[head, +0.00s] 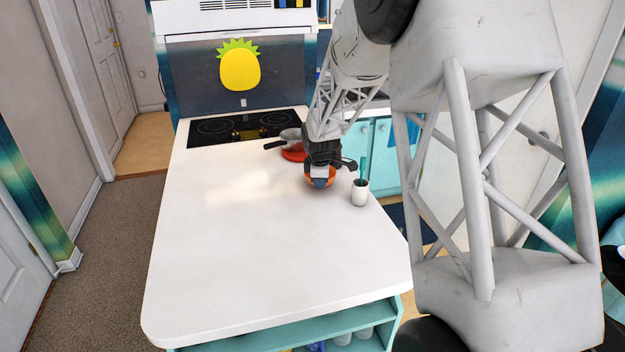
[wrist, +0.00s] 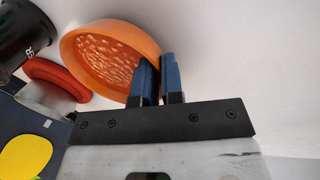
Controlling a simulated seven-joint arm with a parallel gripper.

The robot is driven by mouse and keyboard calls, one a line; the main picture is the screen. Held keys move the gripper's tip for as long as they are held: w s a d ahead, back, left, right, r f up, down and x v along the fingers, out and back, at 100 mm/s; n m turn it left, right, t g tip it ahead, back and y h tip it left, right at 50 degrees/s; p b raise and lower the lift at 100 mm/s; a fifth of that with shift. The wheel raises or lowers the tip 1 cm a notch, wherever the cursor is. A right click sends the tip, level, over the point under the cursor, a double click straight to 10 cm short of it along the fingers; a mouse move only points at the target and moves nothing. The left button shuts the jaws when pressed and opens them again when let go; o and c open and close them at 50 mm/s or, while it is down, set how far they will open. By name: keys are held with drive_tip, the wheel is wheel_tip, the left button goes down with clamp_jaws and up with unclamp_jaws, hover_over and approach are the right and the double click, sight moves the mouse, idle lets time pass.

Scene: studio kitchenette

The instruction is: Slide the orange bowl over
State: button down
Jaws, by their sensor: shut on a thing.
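The orange bowl (head: 309,181) stands on the white counter near its right edge, partly hidden by my gripper. In the wrist view the bowl (wrist: 108,52) shows its speckled inside. My gripper (head: 321,172) is at the bowl. In the wrist view the blue fingers of my gripper (wrist: 157,64) are closed on the bowl's rim, one finger inside and one outside. I cannot tell whether the bowl touches the counter.
A red dish (head: 293,156) and a grey pan (head: 290,136) are behind, near the black stovetop (head: 240,126). The counter (head: 250,240) is clear in front and left.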

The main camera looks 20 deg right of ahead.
drive_tip(key=shift+s+d+f, duration=0.1)
drive_tip(key=shift+s+d, duration=0.5)
drive_tip(key=shift+d, duration=0.25)
drive_tip(key=shift+s+d+r, duration=0.1)
drive_tip(key=shift+s+d, duration=0.45)
drive_tip(key=shift+d, duration=0.25)
drive_tip(key=shift+s+d+f, duration=0.1)
drive_tip(key=shift+s+d, duration=0.5)
drive_tip(key=shift+d, duration=0.25)
drive_tip(key=c, duration=1.2)
unclamp_jaws()
drive_tip(key=shift+o, duration=0.2)
drive_tip(key=v, duration=0.7)
drive_tip(key=shift+r, duration=0.45)
drive_tip(key=shift+s, duration=0.1)
